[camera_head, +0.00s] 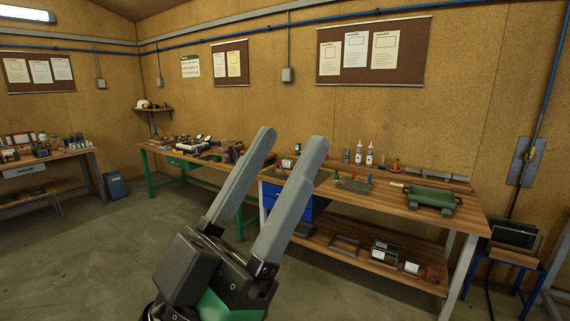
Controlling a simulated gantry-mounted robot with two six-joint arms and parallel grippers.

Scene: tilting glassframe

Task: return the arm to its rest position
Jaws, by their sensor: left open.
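My left gripper (289,146) is large in the lower middle of the head view. Its two long grey fingers point up and slightly right, spread apart with nothing between them. The dark gripper body fills the bottom of the view, with a green part at its lower side. The fingers appear in front of the benches and cover part of them. My right gripper is not in view.
A wooden workbench (380,199) with blue drawers stands to the right, bearing a green device (431,197) and white bottles (369,155). A green-legged bench (175,150) stands behind, another bench (42,158) at left. Open concrete floor (90,255) lies at lower left.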

